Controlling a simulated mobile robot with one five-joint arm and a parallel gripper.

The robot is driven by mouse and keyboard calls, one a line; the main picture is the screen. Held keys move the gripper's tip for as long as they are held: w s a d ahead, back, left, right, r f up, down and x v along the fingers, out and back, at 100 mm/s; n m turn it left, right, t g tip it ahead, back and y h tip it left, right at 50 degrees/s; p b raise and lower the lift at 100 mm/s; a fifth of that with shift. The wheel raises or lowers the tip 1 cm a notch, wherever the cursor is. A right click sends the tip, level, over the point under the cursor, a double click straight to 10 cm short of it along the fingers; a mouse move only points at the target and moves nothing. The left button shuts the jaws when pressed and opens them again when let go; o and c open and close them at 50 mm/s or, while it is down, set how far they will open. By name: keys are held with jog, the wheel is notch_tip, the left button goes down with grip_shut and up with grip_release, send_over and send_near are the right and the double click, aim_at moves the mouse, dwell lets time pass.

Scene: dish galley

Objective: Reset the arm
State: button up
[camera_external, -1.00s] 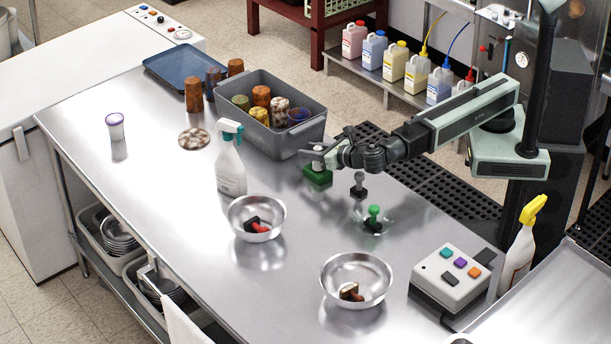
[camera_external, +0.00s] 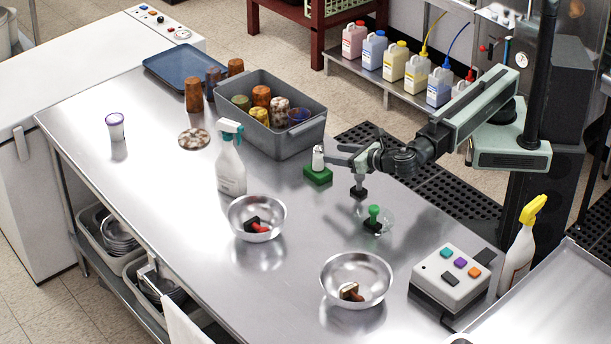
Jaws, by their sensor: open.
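My gripper (camera_external: 340,155) is open above the far right part of the steel table (camera_external: 290,290). Its fingers point left, just to the right of a green block with a white upright top (camera_external: 318,176). The block stands on the table, and nothing shows between the fingers. My arm reaches in from the right. A grey stamp-like piece with a dark base (camera_external: 359,191) stands below my gripper, its upper part partly hidden. A green-handled one (camera_external: 374,218) stands nearer, by a clear dish.
A grey bin of cups (camera_external: 285,140) stands behind left. A spray bottle (camera_external: 231,168) and two steel bowls (camera_external: 257,212), (camera_external: 332,296) stand nearer. A button box (camera_external: 440,278) and a yellow-topped bottle (camera_external: 520,250) are at right. The table's left middle is mostly clear.

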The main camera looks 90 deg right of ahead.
jog(key=shift+s+a+r, duration=0.15)
jog(key=shift+s+a, duration=0.15)
jog(key=shift+s, duration=0.15)
jog(key=w+d+r+g+h+p, duration=0.1)
jog(key=w+d+r+p, duration=0.25)
jog(key=d, duration=0.25)
jog(key=w+d+r+h+p, duration=0.1)
jog(key=w+d+r+p, duration=0.1)
jog(key=w+d, duration=0.25)
jog(key=s+d+m+g+y+p, duration=0.25)
jog(key=d+m+g+p, duration=0.5)
jog(key=d, duration=0.75)
jog(key=s+d+f+m+g+y+b, duration=0.2)
jog(key=s+d+f+m+y+b, duration=0.1)
jog(key=f+m, duration=0.6)
jog(key=s+d+f+m+g+y+b, duration=0.1)
jog(key=s+d+f+m+y+b, duration=0.2)
jog(key=d+f+m+b, duration=0.3)
notch_tip(320, 180, down, 4)
jog(key=m+y, duration=0.1)
jog(key=m, duration=0.6)
jog(key=shift+g+b, duration=0.35)
